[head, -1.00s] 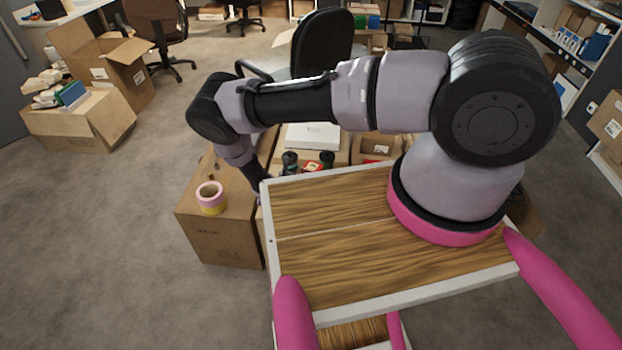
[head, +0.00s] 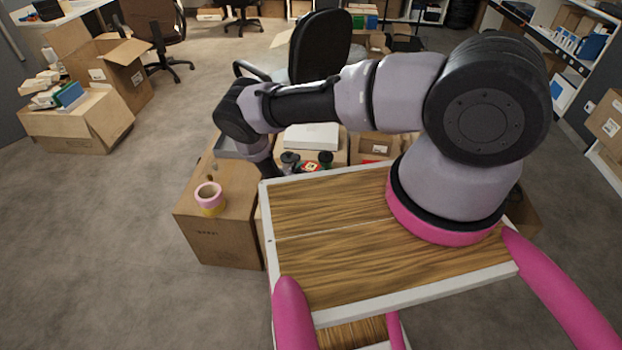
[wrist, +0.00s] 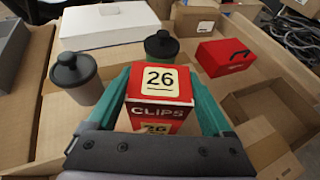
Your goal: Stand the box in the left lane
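In the wrist view a red and white box (wrist: 160,84) marked "26" and "CLIPS" stands upright between the teal fingers of my gripper (wrist: 158,72). One finger lies along each side of it, very close. I cannot tell whether the fingers press on it or leave a small gap. The foot of the box is hidden behind the gripper body. In the head view a small red item (head: 311,167) that looks like this box shows between two dark-lidded jars, and my fingers are hidden. I cannot make out which part is the left lane.
Close by in the wrist view are a grey jar (wrist: 76,78), a green jar (wrist: 161,46), a white box (wrist: 108,24) and a red case (wrist: 225,56). An open cardboard tray (wrist: 262,108) lies to the right.

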